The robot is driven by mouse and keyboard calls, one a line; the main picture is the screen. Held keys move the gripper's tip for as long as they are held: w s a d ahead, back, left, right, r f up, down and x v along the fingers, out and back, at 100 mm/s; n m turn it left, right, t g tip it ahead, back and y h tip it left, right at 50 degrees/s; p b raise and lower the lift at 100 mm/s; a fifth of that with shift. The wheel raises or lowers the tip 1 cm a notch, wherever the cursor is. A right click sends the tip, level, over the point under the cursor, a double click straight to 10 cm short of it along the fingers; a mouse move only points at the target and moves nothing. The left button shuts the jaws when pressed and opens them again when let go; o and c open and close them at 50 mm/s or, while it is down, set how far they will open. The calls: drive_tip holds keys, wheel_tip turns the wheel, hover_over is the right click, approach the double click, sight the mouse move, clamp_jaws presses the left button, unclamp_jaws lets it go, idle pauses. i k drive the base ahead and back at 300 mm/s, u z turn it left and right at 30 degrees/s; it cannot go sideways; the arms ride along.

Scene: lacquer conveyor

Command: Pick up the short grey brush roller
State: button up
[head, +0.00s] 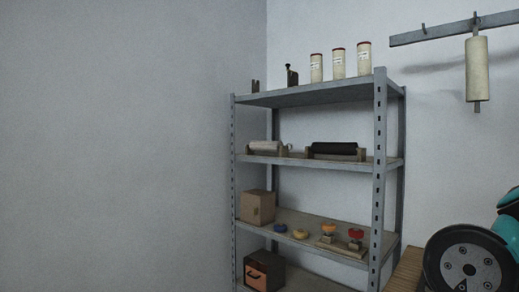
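I cannot make out a short grey brush roller for certain. A short pale roller (267,146) lies on its side in a wooden cradle on the second shelf from the top, at the left. A longer black roller (335,148) lies in another wooden cradle to its right on the same shelf. A cream roller (477,69) hangs upright from a wall rail at the upper right. My gripper is not in view; only a dark round part and teal pieces, apparently of my arm, show at the lower right.
A grey metal shelf rack (380,185) stands against the wall. Its top board holds several cream canisters (338,63) and a dark bottle (292,76). A cardboard box (257,207) and coloured knobs (328,229) are lower down. The left wall is bare.

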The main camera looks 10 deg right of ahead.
sight(271, 147)
drive_tip(key=u, duration=0.15)
drive_tip(key=i, duration=2.3)
drive_tip(key=z, duration=0.2)
